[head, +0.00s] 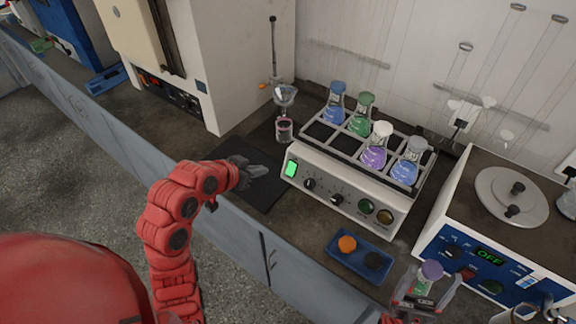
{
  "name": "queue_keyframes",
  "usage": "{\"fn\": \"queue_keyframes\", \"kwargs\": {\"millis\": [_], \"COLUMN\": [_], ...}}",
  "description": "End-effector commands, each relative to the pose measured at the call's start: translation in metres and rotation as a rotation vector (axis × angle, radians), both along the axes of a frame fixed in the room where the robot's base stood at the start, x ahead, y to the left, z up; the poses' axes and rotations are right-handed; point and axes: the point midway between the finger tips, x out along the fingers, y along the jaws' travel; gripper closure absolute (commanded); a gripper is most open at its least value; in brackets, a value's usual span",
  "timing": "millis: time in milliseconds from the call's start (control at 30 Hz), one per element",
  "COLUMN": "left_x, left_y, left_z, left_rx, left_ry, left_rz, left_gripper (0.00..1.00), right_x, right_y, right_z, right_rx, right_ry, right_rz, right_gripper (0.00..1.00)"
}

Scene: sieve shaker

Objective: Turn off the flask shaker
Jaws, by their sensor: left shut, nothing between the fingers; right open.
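The flask shaker (330,168) is a white box with a dark rack on top. Its rack holds several stoppered flasks: blue (335,110), green (362,122), purple (374,154) and blue (406,169). A green lit rocker switch (291,167) sits at the left end of its front panel, beside dark knobs (336,199). My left gripper (262,170) is shut and empty, a short way left of the switch, fingertips pointing toward it, apart from it.
A blue tray (338,262) with an orange and a dark round item lies before the shaker. Right is a device reading OFF (490,256). A black mat (262,192) lies under my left gripper.

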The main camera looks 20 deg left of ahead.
Motion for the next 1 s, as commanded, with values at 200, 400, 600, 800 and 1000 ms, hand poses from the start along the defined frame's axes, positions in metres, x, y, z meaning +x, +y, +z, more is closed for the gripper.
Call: {"fn": "queue_keyframes", "kwargs": {"millis": [200, 400, 600, 800, 1000], "left_x": [-0.01, -0.01, -0.004, 0.019, 0.049], "left_y": [0.001, 0.001, -0.003, -0.013, -0.023], "left_z": [-0.004, -0.004, -0.008, -0.03, -0.057], "left_rx": [0.032, 0.031, 0.03, 0.029, 0.029], "left_ry": [0.047, 0.044, 0.045, 0.049, 0.049], "left_rz": [-0.022, -0.022, -0.023, -0.026, -0.024], "left_gripper": [1.0, 1.0, 1.0, 1.0, 1.0], "right_x": [0.0, 0.0, 0.0, 0.0, 0.0], "right_y": [0.0, 0.0, 0.0, 0.0, 0.0], "right_z": [0.002, 0.001, 0.004, 0.014, 0.024], "right_rx": [0.0, 0.0, 0.0, 0.0, 0.0], "right_ry": [0.0, 0.0, 0.0, 0.0, 0.0], "right_rz": [0.0, 0.0, 0.0, 0.0, 0.0], "right_gripper": [0.28, 0.28, 0.28, 0.28, 0.28]}}
